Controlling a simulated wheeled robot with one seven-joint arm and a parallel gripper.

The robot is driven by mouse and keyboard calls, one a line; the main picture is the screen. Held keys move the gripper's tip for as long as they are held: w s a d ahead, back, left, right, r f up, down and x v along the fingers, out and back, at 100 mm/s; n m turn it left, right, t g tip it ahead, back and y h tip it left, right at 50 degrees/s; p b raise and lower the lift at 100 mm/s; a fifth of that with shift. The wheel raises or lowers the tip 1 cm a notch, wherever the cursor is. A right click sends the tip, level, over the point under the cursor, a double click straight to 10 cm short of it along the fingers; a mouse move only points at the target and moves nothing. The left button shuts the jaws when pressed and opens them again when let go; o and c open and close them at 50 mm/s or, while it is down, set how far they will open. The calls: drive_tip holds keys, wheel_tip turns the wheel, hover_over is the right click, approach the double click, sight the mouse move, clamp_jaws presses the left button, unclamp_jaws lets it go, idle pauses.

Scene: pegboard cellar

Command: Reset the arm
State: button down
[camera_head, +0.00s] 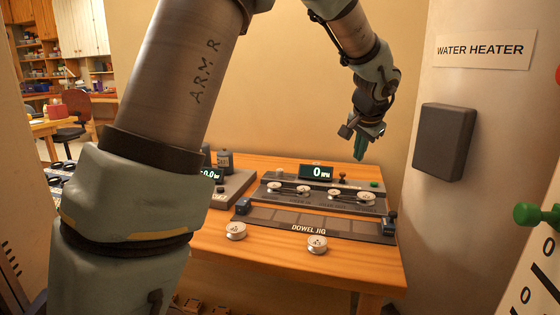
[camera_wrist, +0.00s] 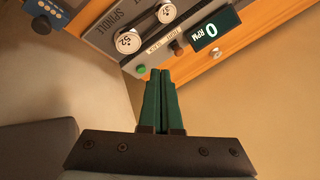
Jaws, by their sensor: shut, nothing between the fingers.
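My gripper (camera_head: 360,147) hangs in the air above the back right of the wooden table (camera_head: 376,268), fingers pointing down. In the wrist view its two green fingers (camera_wrist: 160,78) lie together, shut with nothing between them. My arm is raised and bent, and its large links cover the left part of the head view. The gripper touches nothing that I can see.
The dowel jig (camera_head: 310,228) and a spindle panel with round dials (camera_head: 352,198) lie on the table. Two loose discs (camera_head: 317,244) (camera_head: 236,231) sit at its front. A grey wall box (camera_head: 444,141) is at right, below a water heater sign (camera_head: 485,49).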

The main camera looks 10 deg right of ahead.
drive_tip(key=s+a+f+n+g+y+p, duration=0.1)
drive_tip(key=a+f+n, duration=0.2)
drive_tip(key=a, duration=0.9)
drive_tip(key=s+a+f+n+g+y+p, duration=0.1)
drive_tip(key=a+f+n+g, duration=0.15)
drive_tip(key=a, duration=1.05)
drive_tip(key=s+a+f+n, duration=0.1)
drive_tip(key=s+a+n, duration=0.2)
drive_tip(key=s+a, duration=0.3)
drive_tip(key=s+a+f+n+g+p, duration=0.1)
drive_tip(key=s+a+f+n, duration=0.1)
drive_tip(key=s+a, duration=0.3)
drive_tip(key=a+n, duration=0.1)
drive_tip(key=a, duration=0.1)
drive_tip(key=shift+s+a+f, duration=0.2)
drive_tip(key=shift+s+a, duration=0.1)
drive_tip(key=shift+s, duration=0.05)
